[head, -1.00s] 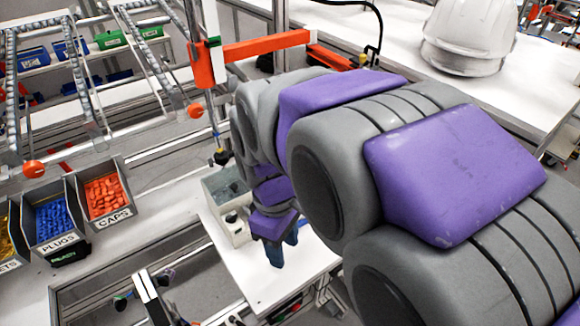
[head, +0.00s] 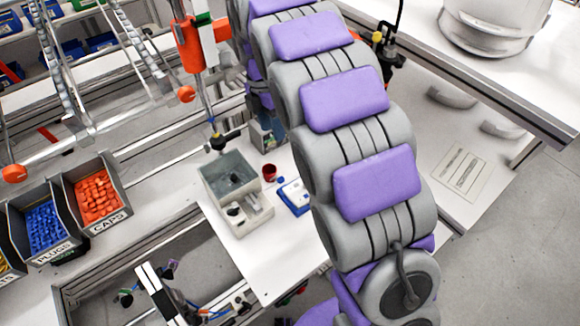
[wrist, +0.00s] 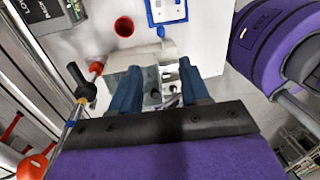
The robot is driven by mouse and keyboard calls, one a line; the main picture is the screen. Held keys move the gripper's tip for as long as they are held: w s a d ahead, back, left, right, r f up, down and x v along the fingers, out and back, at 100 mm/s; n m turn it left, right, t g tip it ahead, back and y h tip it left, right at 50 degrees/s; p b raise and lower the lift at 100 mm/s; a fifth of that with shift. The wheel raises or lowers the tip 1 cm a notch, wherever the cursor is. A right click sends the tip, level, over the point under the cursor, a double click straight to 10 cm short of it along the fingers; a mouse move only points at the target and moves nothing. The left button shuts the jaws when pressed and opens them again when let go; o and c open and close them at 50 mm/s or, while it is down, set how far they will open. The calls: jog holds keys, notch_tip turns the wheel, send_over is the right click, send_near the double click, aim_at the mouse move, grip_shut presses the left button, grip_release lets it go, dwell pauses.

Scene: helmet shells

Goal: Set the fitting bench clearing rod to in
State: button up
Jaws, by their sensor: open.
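The fitting bench (head: 240,262) is a white top with a grey open-topped box (head: 228,178) on it, which has a pale block with dark knobs at its front. A thin metal rod with a black cross handle (head: 222,141) stands behind the box; I cannot tell for sure that it is the clearing rod. In the wrist view a black handle (wrist: 81,86) on a metal rod lies left of my gripper (wrist: 160,90). My gripper is open, its two blue fingers apart, with the pale block seen beyond them.
A red cup (head: 269,172) and a blue-and-white tray (head: 295,196) stand right of the box. Bins of blue plugs (head: 46,228) and orange caps (head: 97,199) are at left. An orange bracket (head: 190,45) rises behind. A white helmet shell (head: 490,22) sits at upper right.

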aim_at(280, 178)
jog(key=f, duration=0.5)
jog(key=s+f+b, duration=0.1)
jog(key=f, duration=0.5)
jog(key=s+d+f, duration=0.1)
jog(key=f, duration=0.5)
jog(key=shift+s+d+b, duration=0.1)
jog(key=shift+s+b, duration=0.05)
jog(key=shift+b, duration=0.2)
grip_shut()
